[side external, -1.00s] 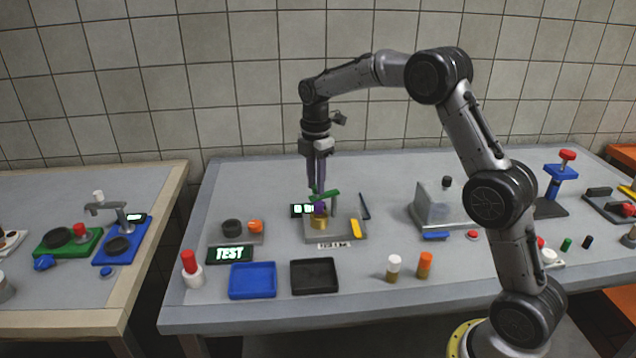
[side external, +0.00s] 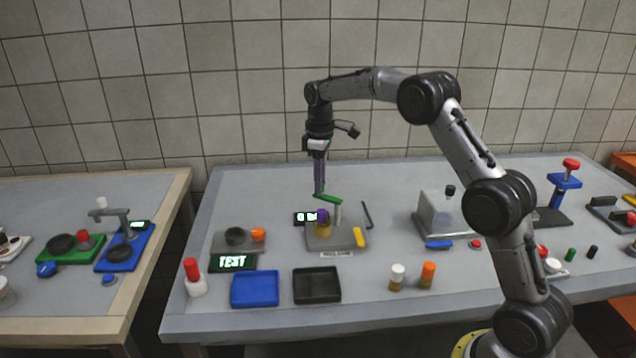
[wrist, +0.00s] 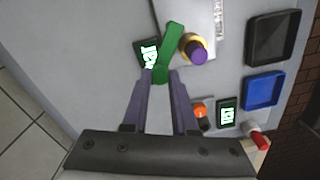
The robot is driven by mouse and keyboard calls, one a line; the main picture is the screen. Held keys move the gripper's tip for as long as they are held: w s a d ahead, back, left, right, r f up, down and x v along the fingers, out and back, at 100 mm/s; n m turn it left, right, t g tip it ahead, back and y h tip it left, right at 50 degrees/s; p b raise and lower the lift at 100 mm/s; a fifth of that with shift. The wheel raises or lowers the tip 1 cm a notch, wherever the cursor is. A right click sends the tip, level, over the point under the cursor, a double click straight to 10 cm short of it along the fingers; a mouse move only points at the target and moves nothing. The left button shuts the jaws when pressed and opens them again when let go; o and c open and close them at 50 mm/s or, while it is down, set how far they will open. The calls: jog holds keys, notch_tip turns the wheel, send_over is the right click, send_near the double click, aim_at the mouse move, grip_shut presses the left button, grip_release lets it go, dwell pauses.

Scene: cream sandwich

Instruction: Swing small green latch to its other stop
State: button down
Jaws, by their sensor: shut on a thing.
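My gripper (side external: 319,191) is shut on the latch's far-left end, fingers pointing down. In the wrist view the fingertips (wrist: 161,75) close around the near end of the green latch (wrist: 170,45). A brass cylinder with a purple top (wrist: 197,53) stands beside the latch, not under it in that view. The exact contact between fingers and latch is partly hidden.
A small lit display (side external: 304,218) sits left of the fixture. A yellow bar (side external: 360,237) lies on its right. A blue tray (side external: 254,288) and a black tray (side external: 317,285) stand in front.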

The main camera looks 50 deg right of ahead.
jog(key=d+m, duration=0.1)
jog(key=m, duration=0.2)
jog(key=s+d+m, duration=0.1)
jog(key=d+m, duration=0.1)
jog(key=m, duration=0.2)
jog(key=d+m, duration=0.1)
jog(key=m, duration=0.3)
jog(key=shift+s+d+r, duration=0.1)
jog(key=shift+s+d, duration=0.1)
jog(key=shift+d, duration=0.05)
dwell(0.4)
jog(key=c, duration=0.7)
grip_release()
notch_tip(320, 180, up, 14)
